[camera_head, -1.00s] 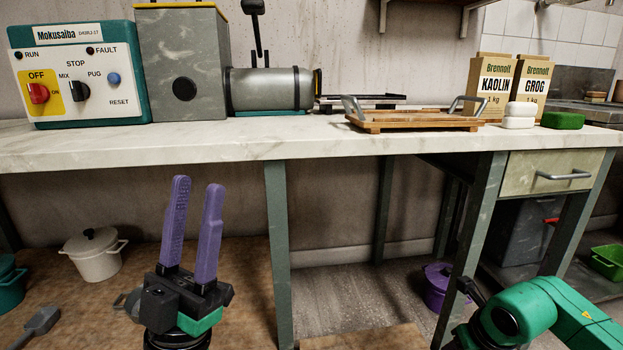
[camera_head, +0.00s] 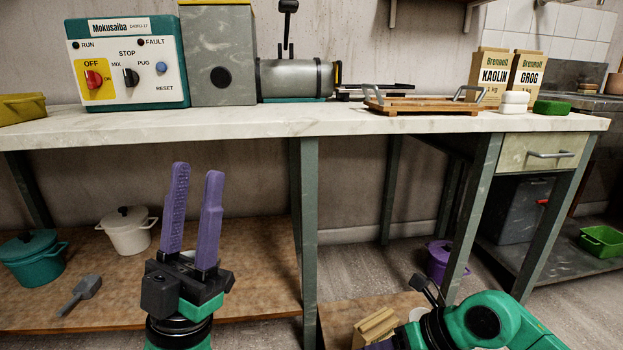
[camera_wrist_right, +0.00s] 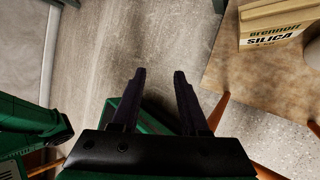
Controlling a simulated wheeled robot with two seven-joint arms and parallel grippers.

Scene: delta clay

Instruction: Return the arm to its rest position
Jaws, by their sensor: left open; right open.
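My left gripper (camera_head: 192,212) stands upright in front of the workbench in the head view, its two purple fingers apart and nothing between them. My right arm (camera_head: 480,322) shows in green at the lower right of the head view, bent low in front of the bench; its gripper is mostly out of sight there. In the right wrist view my right gripper (camera_wrist_right: 160,85) has its dark fingers apart and empty. It points over grey floor, and part of my green body lies below the fingers.
The workbench (camera_head: 250,122) carries a control box (camera_head: 127,65), a pug mill (camera_head: 295,78), a wooden tray (camera_head: 425,106) and clay bags (camera_head: 488,75). Pots (camera_head: 130,232) and a scoop (camera_head: 80,293) sit on the lower shelf. A silica bag (camera_wrist_right: 270,24) lies right of my right gripper.

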